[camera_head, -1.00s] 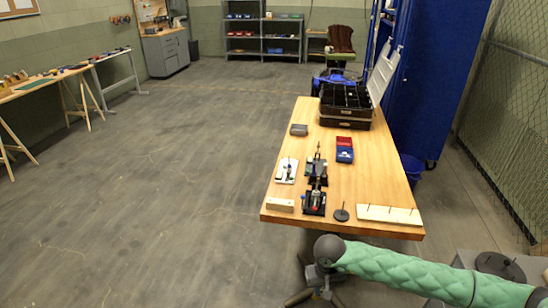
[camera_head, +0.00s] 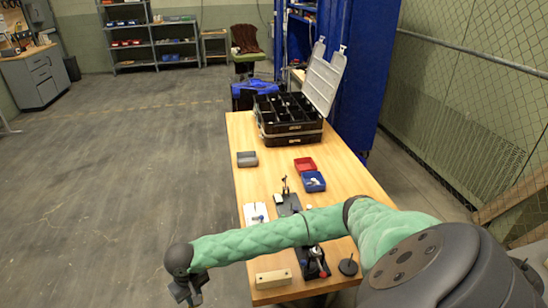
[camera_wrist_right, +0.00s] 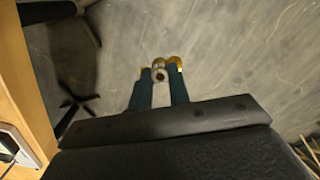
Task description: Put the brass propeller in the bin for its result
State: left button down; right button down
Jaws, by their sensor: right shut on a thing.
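My right arm crosses the head view from the right, over the near part of the table. Its gripper (camera_head: 187,290) hangs beyond the table's left edge, above the floor. In the right wrist view, the gripper's two blue fingers (camera_wrist_right: 160,78) are shut on a small brass propeller (camera_wrist_right: 159,64); its yellow-gold lobes show at the fingertips. In the head view the propeller cannot be made out. A red bin (camera_head: 305,164) and a blue bin (camera_head: 313,182) stand together on the table, with small pieces in the blue one. My left gripper is not in view.
The wooden table (camera_head: 352,172) holds a grey box (camera_head: 247,159), a black open case (camera_head: 290,118), a small test stand (camera_head: 287,200), a black fixture (camera_head: 314,262) and a wooden block (camera_head: 273,279). My arm covers part of the near table. The floor at left is clear.

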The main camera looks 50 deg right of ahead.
aim_at(305, 167)
jog(key=i, duration=1.95)
jog(key=i+z, duration=0.2)
jog(key=i, duration=0.3)
jog(key=i+j+z, duration=0.15)
jog(key=i, duration=0.35)
jog(key=i+j+z, duration=0.2)
jog(key=i, duration=0.3)
jog(key=z, duration=1.75)
